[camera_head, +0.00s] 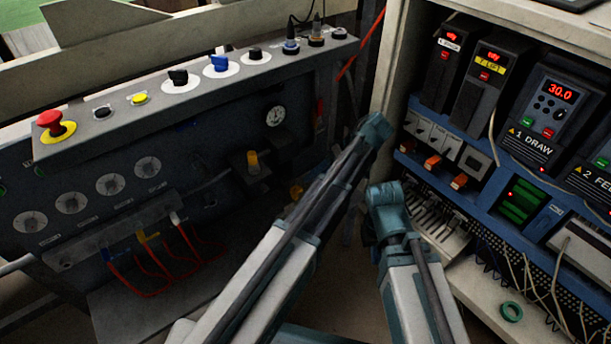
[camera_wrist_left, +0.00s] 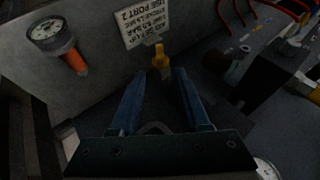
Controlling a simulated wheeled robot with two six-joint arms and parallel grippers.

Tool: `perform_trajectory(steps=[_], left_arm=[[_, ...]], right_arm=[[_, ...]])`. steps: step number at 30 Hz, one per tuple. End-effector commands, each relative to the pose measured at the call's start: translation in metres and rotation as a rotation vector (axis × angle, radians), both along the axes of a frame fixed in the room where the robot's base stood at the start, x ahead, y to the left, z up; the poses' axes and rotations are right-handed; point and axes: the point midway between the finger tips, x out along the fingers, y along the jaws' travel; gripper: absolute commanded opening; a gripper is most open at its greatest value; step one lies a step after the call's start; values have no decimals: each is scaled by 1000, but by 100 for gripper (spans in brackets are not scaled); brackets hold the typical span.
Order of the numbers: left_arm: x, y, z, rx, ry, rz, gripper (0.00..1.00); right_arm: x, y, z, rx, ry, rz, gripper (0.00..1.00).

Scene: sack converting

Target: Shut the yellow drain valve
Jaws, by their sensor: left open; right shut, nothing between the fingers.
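The yellow drain valve (camera_wrist_left: 161,60) is a small yellow fitting low on the grey panel. In the left wrist view it is beyond and between my fingertips, with a visible gap. It also shows in the head view as a small yellow piece (camera_head: 296,192), partly hidden behind my left arm. The way its handle is turned is too small and dark to tell. My left gripper (camera_wrist_left: 157,75) is open and empty, its two blue fingers pointing towards the valve. In the head view its jaws are hidden behind my arm. My right gripper's fingers do not show.
An orange-yellow knob (camera_head: 253,162) stands on a dark block near the valve. A gauge (camera_wrist_left: 45,32) with an orange part and an upside-down label (camera_wrist_left: 143,22) flank the valve. Red hoses (camera_head: 180,262) hang at left. An electrical cabinet (camera_head: 392,70) stands at right.

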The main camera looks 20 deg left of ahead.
Motion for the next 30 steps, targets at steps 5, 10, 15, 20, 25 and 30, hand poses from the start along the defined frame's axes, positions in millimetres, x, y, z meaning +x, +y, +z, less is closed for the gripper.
perform_trajectory(steps=[5, 10, 15, 20, 25, 30], left_arm=[[7, -20, 29, 1, 1, 0, 46], [10, -32, 40, 0, 1, -1, 46], [11, -37, 44, -1, 1, 1, 46], [11, -38, 44, -1, 1, 1, 46], [11, -38, 44, -1, 1, 1, 41], [12, -26, 31, -25, -62, -2, 10]], right_arm=[[0, 0, 29, 0, 1, 4, 0], [0, 0, 40, 0, 2, 7, 0], [0, 0, 44, 0, 2, 9, 0], [0, 0, 44, 0, 2, 9, 0], [0, 0, 44, 0, 2, 9, 0], [0, 0, 37, 0, 2, 8, 0]])
